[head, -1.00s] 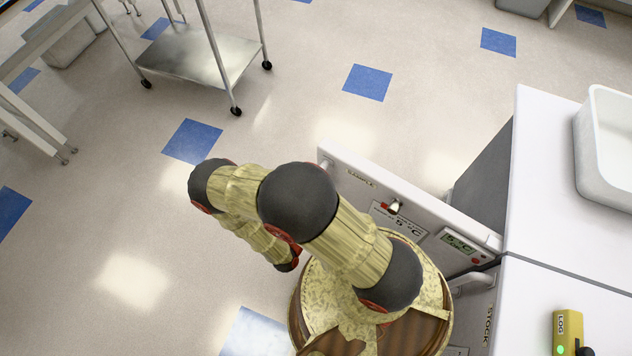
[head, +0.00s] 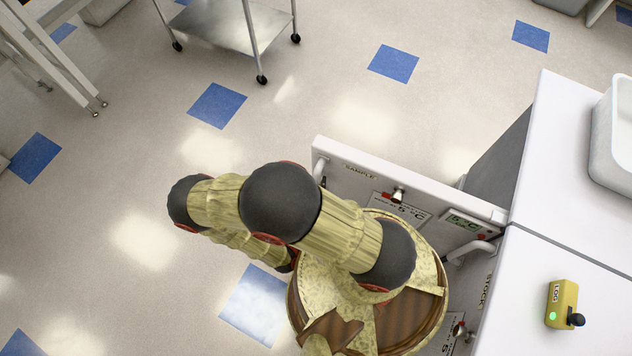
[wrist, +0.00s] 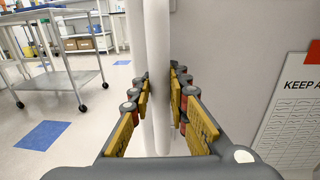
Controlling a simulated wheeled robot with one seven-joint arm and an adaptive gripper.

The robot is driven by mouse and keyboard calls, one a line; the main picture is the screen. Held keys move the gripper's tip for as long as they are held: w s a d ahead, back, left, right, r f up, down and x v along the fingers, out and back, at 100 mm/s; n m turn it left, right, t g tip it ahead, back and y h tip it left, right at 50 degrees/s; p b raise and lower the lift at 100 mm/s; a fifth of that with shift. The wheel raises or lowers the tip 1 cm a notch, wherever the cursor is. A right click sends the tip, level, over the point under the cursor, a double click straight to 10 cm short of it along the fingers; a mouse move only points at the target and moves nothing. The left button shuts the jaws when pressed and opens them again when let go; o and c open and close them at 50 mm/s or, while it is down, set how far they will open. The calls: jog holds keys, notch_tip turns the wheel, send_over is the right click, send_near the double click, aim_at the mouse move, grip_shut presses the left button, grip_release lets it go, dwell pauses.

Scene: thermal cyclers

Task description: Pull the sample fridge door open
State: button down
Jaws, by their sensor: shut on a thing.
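The sample fridge door (head: 350,160), white with a SAMPLE label and a small temperature display (head: 470,222), stands swung far out from its cabinet in the head view. Its handle (head: 319,167) is at the free end, partly hidden by my arm. In the wrist view, the white upright handle bar (wrist: 160,50) runs between the yellow finger pads of my gripper (wrist: 161,88), which is shut on it. The door face fills the right of that view. In the head view my gripper is mostly hidden behind my arm.
The stock fridge (head: 488,290) adjoins on the near side, with its own handle. A yellow LOG device (head: 563,303) and a white basin (head: 612,150) sit on the white top. A steel cart (head: 235,25) stands at the back left.

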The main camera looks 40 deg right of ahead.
jog(key=c, duration=1.7)
grip_release()
jog(key=shift+c, duration=0.2)
jog(key=shift+a, duration=0.1)
jog(key=v, duration=1.2)
